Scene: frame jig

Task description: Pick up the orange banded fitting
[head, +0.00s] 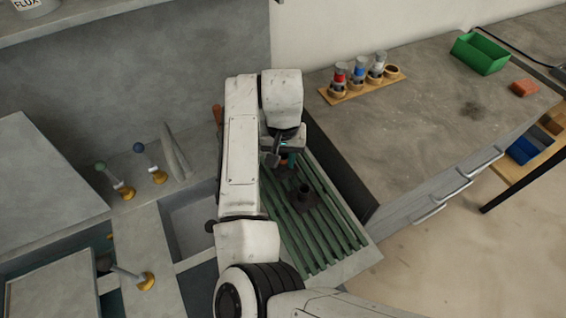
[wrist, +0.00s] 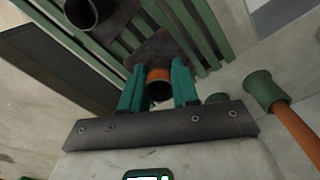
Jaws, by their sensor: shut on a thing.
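The orange banded fitting (wrist: 158,75) is a dark tube with an orange band and a dark flat base plate, seen in the wrist view between the teal fingers of my gripper (wrist: 158,88). The fingers are shut on it at the band. In the head view my gripper (head: 281,160) is over the back part of the green slatted rack, and my arm hides much of the fitting. Whether its base plate touches the slats is hard to tell.
A second dark fitting with a square base (head: 303,199) stands on the green slats (head: 318,238), nearer the front; it also shows in the wrist view (wrist: 84,12). An orange-handled tool (wrist: 296,130) lies close by the gripper. A grey workbench (head: 430,110) stands at right.

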